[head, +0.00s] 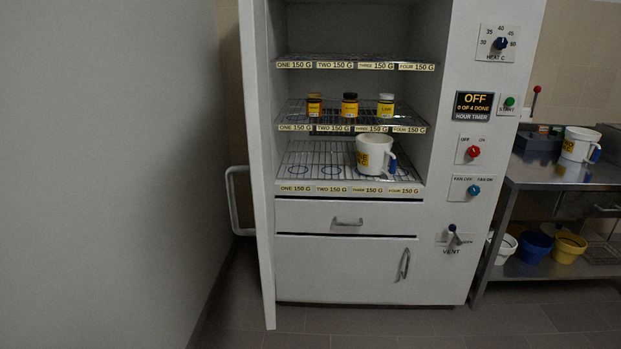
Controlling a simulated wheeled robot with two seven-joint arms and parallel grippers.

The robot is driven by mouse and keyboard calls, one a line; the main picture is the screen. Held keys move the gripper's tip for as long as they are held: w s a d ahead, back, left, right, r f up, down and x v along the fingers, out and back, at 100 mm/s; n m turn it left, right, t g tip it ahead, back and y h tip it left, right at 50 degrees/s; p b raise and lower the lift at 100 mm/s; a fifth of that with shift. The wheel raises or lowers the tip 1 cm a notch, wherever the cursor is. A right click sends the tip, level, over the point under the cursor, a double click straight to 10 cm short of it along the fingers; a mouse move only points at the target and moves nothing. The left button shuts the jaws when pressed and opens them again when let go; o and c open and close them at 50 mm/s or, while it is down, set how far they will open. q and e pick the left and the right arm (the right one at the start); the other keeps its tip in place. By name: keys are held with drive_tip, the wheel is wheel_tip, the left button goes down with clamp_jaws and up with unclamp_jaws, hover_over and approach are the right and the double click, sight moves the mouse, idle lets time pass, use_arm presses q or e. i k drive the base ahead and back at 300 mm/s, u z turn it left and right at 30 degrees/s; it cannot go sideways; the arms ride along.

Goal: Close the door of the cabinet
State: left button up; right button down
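The white cabinet (460,60) stands ahead with its shelf compartment open. Its door (262,180) is swung out on the left side and shows nearly edge-on, pointing toward me. A pale bar handle (231,200) sticks out from the door's left side, beside the grey wall. Three wire shelves show inside. Three small jars, one of them (350,105), stand on the middle shelf, and a white mug (374,155) with a yellow label stands on the bottom one. Neither of my grippers is in view.
The drawer (347,218) and lower door (345,268) below the shelves look shut. A large grey wall (110,170) fills the left. A metal table (545,175) with a white jug (579,145) and buckets stands right. Floor shows in front of the cabinet.

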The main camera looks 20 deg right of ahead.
sight(251, 13)
drive_tip(key=z, duration=0.3)
drive_tip(key=i, duration=1)
